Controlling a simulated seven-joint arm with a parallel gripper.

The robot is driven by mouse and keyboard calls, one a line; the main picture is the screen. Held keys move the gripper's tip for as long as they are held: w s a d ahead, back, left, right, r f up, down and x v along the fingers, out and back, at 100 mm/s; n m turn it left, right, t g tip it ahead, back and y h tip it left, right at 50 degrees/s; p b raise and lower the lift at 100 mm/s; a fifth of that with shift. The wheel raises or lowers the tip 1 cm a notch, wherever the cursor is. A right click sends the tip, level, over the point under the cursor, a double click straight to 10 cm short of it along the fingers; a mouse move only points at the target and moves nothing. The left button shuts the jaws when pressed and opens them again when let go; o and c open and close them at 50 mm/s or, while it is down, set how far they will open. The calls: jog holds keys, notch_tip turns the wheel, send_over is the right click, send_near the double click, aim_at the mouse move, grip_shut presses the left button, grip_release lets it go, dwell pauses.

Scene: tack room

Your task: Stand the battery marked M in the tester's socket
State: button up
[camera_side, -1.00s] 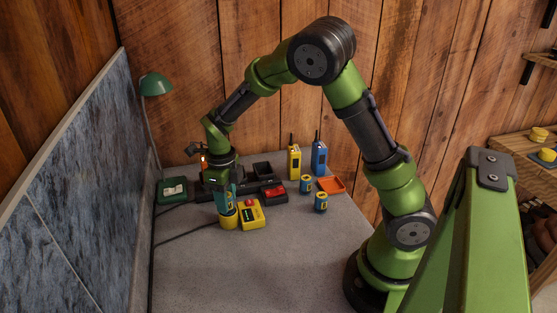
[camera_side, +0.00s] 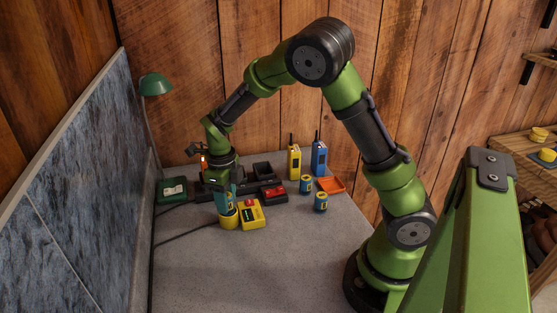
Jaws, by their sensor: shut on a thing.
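My gripper (camera_side: 222,188) points down at the left of the bench, shut on a blue-and-yellow battery (camera_side: 226,202). The battery is upright, and its lower end is at the yellow round socket (camera_side: 229,219) of the tester. I cannot tell whether it rests on the socket floor or how deep it sits. The tester's yellow box (camera_side: 250,215) with a red top part is just right of the socket. Two more batteries stand on the bench, one nearer (camera_side: 320,202) and one farther back (camera_side: 306,184). Their letters are too small to read.
A black charger (camera_side: 272,191) with a red part stands behind the tester. The front bench is clear.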

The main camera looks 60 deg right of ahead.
jog(key=shift+f, duration=0.5)
jog(key=o, duration=0.8)
jog(key=shift+r, duration=5.5)
